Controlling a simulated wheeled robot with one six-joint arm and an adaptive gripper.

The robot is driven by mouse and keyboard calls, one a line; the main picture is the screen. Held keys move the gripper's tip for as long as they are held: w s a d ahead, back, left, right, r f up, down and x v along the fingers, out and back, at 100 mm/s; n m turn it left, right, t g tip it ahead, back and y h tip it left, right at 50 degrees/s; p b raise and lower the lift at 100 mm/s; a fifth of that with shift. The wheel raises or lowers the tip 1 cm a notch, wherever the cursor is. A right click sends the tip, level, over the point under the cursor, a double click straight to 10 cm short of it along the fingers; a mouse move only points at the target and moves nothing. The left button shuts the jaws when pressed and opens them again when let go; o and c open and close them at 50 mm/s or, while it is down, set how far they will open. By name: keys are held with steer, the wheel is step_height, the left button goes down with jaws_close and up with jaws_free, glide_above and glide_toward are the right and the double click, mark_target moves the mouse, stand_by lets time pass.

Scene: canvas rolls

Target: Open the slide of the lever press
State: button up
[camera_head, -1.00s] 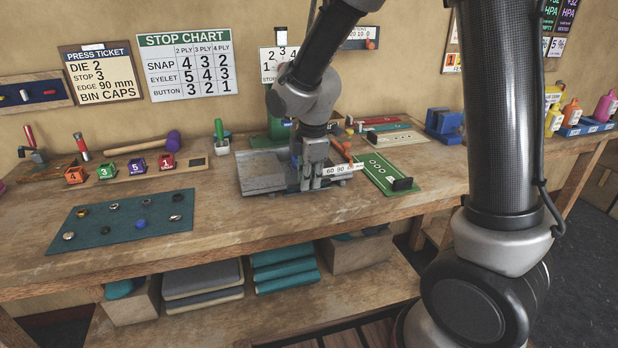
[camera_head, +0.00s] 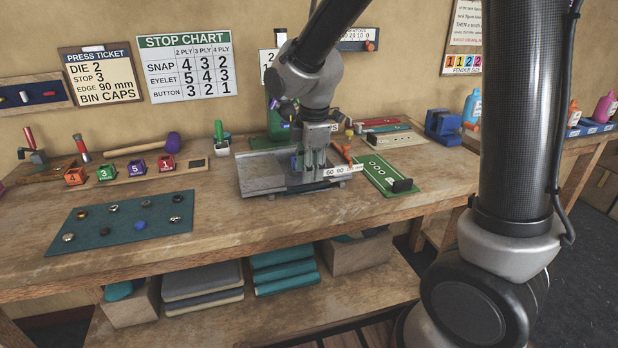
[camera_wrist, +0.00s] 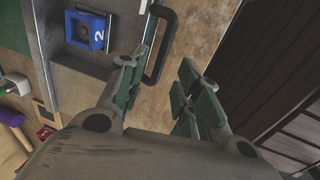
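The lever press stands on the workbench, with a green frame (camera_head: 278,124) at the back and a grey metal bed (camera_head: 262,172) in front. In the wrist view, a blue die block marked 2 (camera_wrist: 88,31) sits on the grey surface, and a black bar handle (camera_wrist: 172,48) juts from its edge. My gripper (camera_head: 314,170) points down over the right part of the bed. Its two green-padded fingers (camera_wrist: 162,78) are apart, with the handle lying in the gap, nearer the left finger. I see no grip on it. The arm hides part of the press.
A white number scale (camera_head: 342,171) lies along the front right of the bed. A green board (camera_head: 386,175) is to the right. A teal mat (camera_head: 125,222) with small caps and a rack of numbered die blocks (camera_head: 135,172) are to the left. The bench front is clear.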

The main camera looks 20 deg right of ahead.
step_height(320, 180, up, 8)
steer(key=s, duration=0.1)
steer(key=shift+s, duration=0.25)
steer(key=shift+f, duration=0.1)
steer(key=s+d+r+m+t, duration=0.1)
steer(key=s+d+r+m, duration=0.1)
steer(key=s+d+m, duration=0.7)
steer(key=s+d+r+m+t, duration=0.1)
steer(key=s+d+m, duration=0.8)
steer(key=s, duration=0.3)
steer(key=shift+r+m, duration=0.3)
steer(key=shift+r, duration=0.05)
